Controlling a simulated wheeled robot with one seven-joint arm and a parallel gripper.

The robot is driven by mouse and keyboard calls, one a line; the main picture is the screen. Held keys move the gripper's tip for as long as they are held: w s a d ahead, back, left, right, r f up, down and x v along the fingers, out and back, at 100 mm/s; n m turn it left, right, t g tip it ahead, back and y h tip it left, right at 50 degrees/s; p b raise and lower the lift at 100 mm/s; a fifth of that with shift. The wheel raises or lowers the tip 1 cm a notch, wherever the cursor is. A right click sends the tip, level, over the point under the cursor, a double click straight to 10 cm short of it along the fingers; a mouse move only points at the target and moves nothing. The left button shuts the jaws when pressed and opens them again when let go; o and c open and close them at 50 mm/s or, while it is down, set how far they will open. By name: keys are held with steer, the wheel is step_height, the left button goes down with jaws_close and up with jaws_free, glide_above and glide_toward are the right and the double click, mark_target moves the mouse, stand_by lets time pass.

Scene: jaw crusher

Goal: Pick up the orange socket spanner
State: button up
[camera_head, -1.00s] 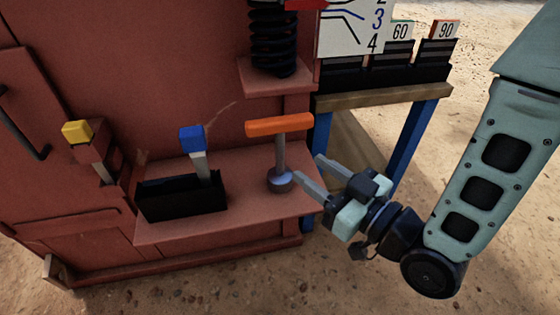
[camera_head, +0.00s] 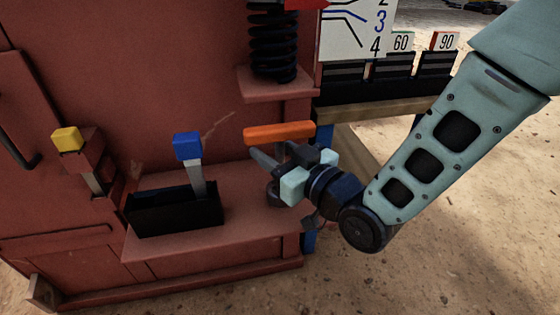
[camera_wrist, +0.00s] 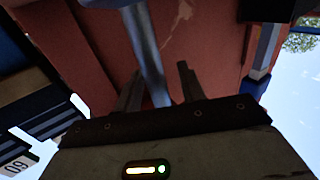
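The orange socket spanner (camera_head: 279,132) stands upright on the red machine's ledge, its orange T-handle on top and its grey shaft below. My gripper (camera_head: 273,156) is open just under the handle, at the shaft. In the wrist view the grey shaft (camera_wrist: 147,55) runs between the two open fingers (camera_wrist: 158,82), with a gap visible on the right side. The socket end at the bottom is partly hidden behind my gripper in the head view.
On the ledge (camera_head: 240,225) to the left, a blue-topped lever (camera_head: 188,147) rises from a black box (camera_head: 172,213). A black spring (camera_head: 273,45) hangs above the spanner. A yellow-topped lever (camera_head: 67,140) is further left. A wooden-topped stand (camera_head: 380,108) with numbered holders is behind right.

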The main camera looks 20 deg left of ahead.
jaws_close()
steer(key=shift+r, duration=0.1)
